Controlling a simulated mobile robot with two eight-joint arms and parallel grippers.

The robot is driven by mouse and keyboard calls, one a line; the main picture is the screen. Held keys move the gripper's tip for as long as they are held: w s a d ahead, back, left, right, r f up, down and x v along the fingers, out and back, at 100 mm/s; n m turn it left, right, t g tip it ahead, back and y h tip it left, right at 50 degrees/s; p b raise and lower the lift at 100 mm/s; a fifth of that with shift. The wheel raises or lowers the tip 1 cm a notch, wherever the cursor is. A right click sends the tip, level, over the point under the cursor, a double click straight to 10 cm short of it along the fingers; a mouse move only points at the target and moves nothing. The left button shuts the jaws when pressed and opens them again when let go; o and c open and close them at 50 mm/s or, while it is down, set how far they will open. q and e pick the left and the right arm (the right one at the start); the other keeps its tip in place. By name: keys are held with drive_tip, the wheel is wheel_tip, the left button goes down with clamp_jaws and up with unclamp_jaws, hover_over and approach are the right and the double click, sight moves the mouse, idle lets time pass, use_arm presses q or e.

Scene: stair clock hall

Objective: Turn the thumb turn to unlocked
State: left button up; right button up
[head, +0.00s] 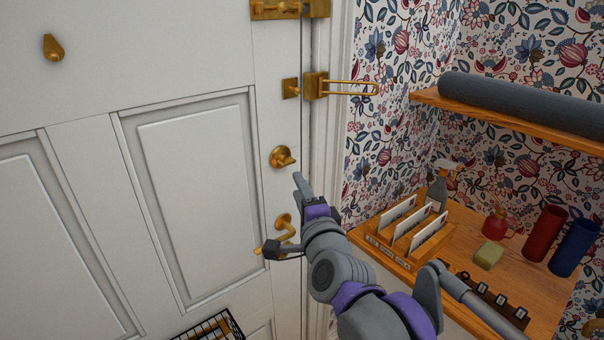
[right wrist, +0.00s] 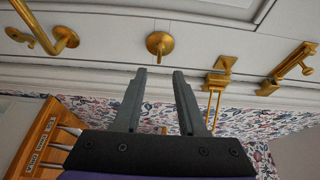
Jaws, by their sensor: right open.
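The brass thumb turn (head: 282,157) sits on the white door near its right edge, above the lever handle. Its round plate carries a small tab that points toward the right, roughly level. In the right wrist view the thumb turn (right wrist: 160,43) is just beyond the fingertips, lined up with the gap between them. My right gripper (head: 298,178) is just below and right of the thumb turn in the head view. In the right wrist view its two fingers (right wrist: 159,73) are apart, with nothing between them. My left gripper is not in view.
The brass lever handle (head: 286,229) is below the thumb turn. A brass swing guard (head: 345,82) and a bolt (head: 275,9) are above it. At right, a wooden shelf (head: 530,250) holds a letter rack (head: 402,240), bottles and cylinders. A grey roll (head: 525,102) lies on an upper shelf.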

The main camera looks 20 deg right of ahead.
sight(288, 164)
drive_tip(key=w, duration=1.1)
drive_tip(key=shift+d+p, duration=0.3)
drive_tip(key=shift+d, duration=0.05)
clamp_jaws()
